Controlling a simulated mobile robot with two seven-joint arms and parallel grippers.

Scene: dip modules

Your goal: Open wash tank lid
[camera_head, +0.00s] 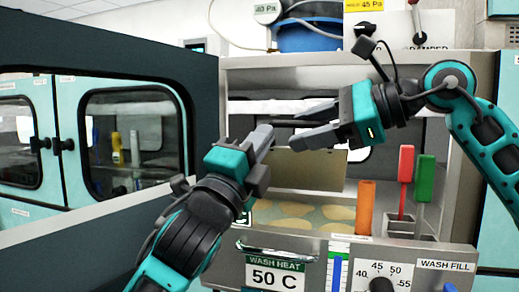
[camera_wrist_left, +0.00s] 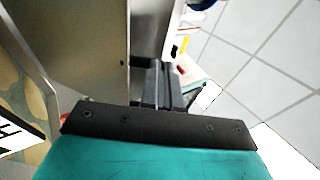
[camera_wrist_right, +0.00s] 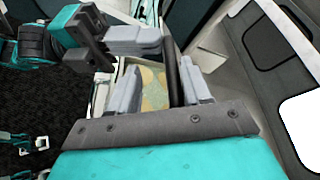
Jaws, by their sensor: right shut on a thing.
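The wash tank lid (camera_head: 300,171) is a beige-grey panel, raised to a steep tilt above the wash tank, whose patterned yellow-green inside (camera_head: 290,212) shows below it. My right gripper (camera_head: 318,122) is at the lid's upper edge. In the right wrist view a dark bar (camera_wrist_right: 172,72), apparently the lid handle, lies between its fingers, and it is shut on that bar. My left gripper (camera_head: 262,143) is shut and empty beside the lid's left edge. In the left wrist view its fingers (camera_wrist_left: 157,85) lie together next to the lid panel (camera_wrist_left: 88,42). Whether they touch it is hidden.
Orange (camera_head: 365,208), red (camera_head: 406,165) and green (camera_head: 424,178) handles stand upright right of the tank. The front panel carries a "WASH HEAT 50 C" sign (camera_head: 274,272) and a dial (camera_head: 385,275). A blue container (camera_head: 308,36) sits on the shelf above.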

